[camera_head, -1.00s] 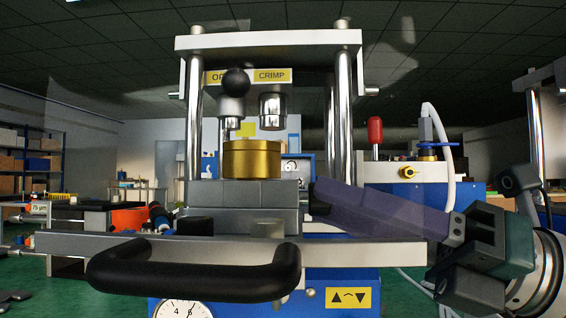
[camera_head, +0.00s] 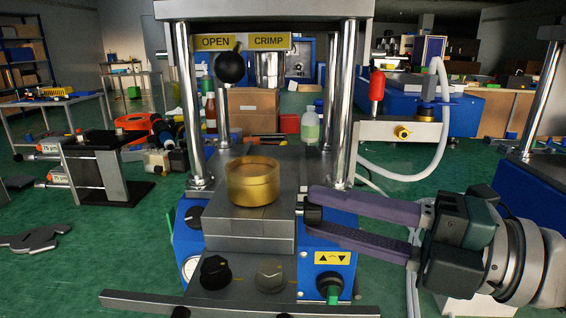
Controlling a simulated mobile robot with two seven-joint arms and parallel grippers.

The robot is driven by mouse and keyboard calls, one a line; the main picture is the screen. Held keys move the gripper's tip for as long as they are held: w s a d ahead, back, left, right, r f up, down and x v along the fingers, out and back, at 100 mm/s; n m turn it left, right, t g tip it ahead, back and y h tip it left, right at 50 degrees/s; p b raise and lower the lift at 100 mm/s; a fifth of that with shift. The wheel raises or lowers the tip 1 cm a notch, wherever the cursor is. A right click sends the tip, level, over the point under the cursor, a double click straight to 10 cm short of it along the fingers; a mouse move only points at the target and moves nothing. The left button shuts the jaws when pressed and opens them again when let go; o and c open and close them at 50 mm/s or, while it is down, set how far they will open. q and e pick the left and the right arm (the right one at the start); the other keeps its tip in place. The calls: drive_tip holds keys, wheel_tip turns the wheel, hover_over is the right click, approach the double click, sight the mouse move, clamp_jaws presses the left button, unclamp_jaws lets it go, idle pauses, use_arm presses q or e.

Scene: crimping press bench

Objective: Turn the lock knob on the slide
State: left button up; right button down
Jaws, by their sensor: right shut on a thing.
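The press slide is a grey stepped block (camera_head: 250,232) in the middle, with a brass cup (camera_head: 252,182) on top. A small dark knob (camera_head: 314,213) sticks out of its right side and looks like the lock knob. My right gripper (camera_head: 311,215) comes in from the right. Its two purple fingers lie above and below this knob, shut on it. Any mark showing how far the knob is turned cannot be made out. My left gripper is not in view.
Bright posts (camera_head: 346,110) rise on both sides of the slide. A black ball (camera_head: 230,67) hangs above the cup. A black dial (camera_head: 215,270) and a grey dial (camera_head: 271,274) sit in front. A metal bar (camera_head: 240,305) crosses the bottom. A white hose (camera_head: 400,176) loops behind my right gripper.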

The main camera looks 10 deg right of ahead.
drive_tip(key=shift+w+r+m+g+h+p, duration=0.25)
drive_tip(key=shift+m+g+p, duration=0.45)
drive_tip(key=shift+m+p, duration=0.95)
drive_tip(key=shift+s+r+m+g+h+p, duration=0.1)
drive_tip(key=shift+m+g+h+p, duration=0.45)
drive_tip(key=shift+m+p, duration=1.05)
drive_tip(key=shift+w+r+m+g+h+p, duration=0.1)
drive_tip(key=shift+m+g+p, duration=0.85)
drive_tip(key=shift+p, duration=1.3)
drive_tip(key=c, duration=0.6)
unclamp_jaws()
drive_tip(key=shift+d, duration=0.1)
drive_tip(key=v, duration=1)
drive_tip(key=shift+f, duration=0.1)
drive_tip(key=shift+f, duration=0.1)
